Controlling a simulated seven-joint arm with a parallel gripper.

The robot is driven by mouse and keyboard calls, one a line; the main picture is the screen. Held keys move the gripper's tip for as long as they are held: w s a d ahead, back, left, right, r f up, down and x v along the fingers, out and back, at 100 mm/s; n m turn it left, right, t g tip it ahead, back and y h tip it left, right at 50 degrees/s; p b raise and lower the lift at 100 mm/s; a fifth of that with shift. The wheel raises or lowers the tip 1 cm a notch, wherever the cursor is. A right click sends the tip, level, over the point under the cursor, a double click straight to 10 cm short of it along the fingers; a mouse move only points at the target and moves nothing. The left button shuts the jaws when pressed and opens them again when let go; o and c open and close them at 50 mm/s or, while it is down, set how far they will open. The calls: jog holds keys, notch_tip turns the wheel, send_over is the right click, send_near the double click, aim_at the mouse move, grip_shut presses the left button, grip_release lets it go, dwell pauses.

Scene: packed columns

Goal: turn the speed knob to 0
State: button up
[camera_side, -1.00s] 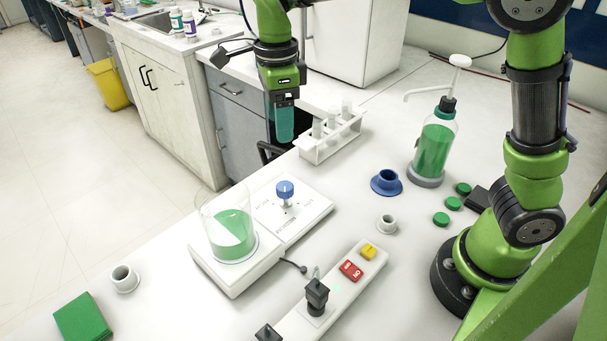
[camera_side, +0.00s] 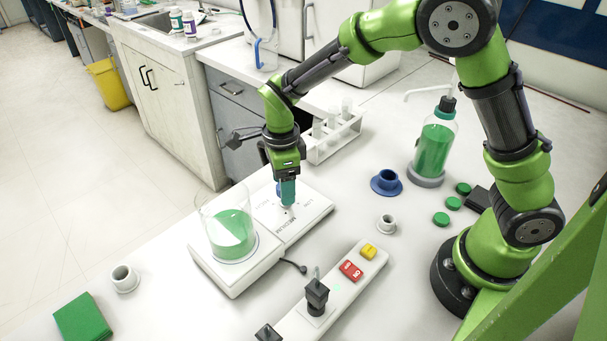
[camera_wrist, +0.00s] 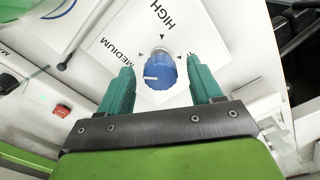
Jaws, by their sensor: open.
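The speed knob is blue with a grey base. In the wrist view the knob (camera_wrist: 160,72) sits between my two teal fingers, with a gap on each side. A short white mark on it points left. The words HIGH and MEDIUM and small arrowheads are printed around it on the white panel. In the side view only a sliver of the knob (camera_side: 278,189) shows beside my fingers. My gripper (camera_side: 287,202) points down over the knob panel (camera_side: 318,206), open and around the knob; it also shows in the wrist view (camera_wrist: 162,68).
A glass beaker of green liquid (camera_side: 231,236) stands on the plate left of the panel. A tube rack (camera_side: 335,140) stands behind. A switch strip with a red button (camera_side: 351,270) lies in front. A blue flanged ring (camera_side: 386,183) is to the right.

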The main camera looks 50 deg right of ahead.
jog(key=c, duration=1.1)
jog(key=shift+o, duration=0.2)
jog(key=shift+n, duration=0.3)
